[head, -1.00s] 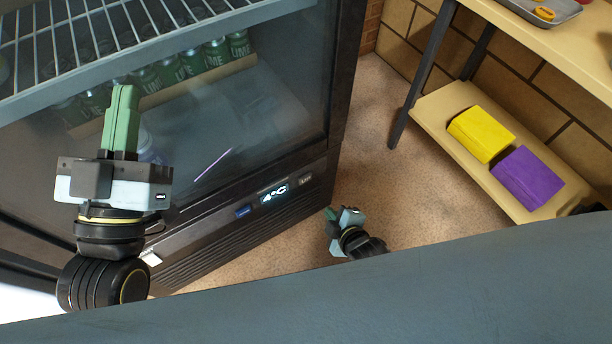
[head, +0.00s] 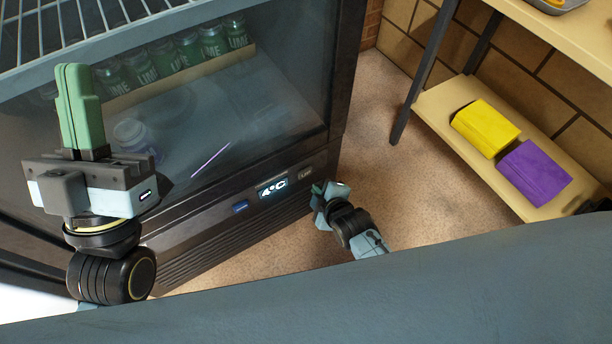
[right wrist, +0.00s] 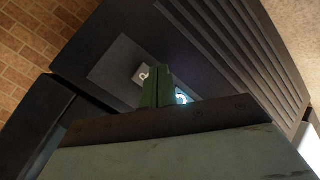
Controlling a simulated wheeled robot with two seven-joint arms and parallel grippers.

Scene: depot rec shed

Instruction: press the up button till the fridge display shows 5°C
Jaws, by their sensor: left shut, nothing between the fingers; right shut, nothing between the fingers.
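The fridge (head: 340,70) has a control strip along its lower front. Its lit display (head: 272,188) reads 4°C. My right gripper (head: 317,188) is shut and empty, just below the grey button. In the right wrist view its green fingers (right wrist: 157,86) stand between a pale-marked button (right wrist: 141,75) and the partly hidden display (right wrist: 182,97). I cannot tell any contact. My left gripper (head: 78,75) is shut and empty before the fridge glass.
At right a shelf unit (head: 440,110) holds a yellow block (head: 485,128) and a purple block (head: 535,173). The floor (head: 375,150) between is clear.

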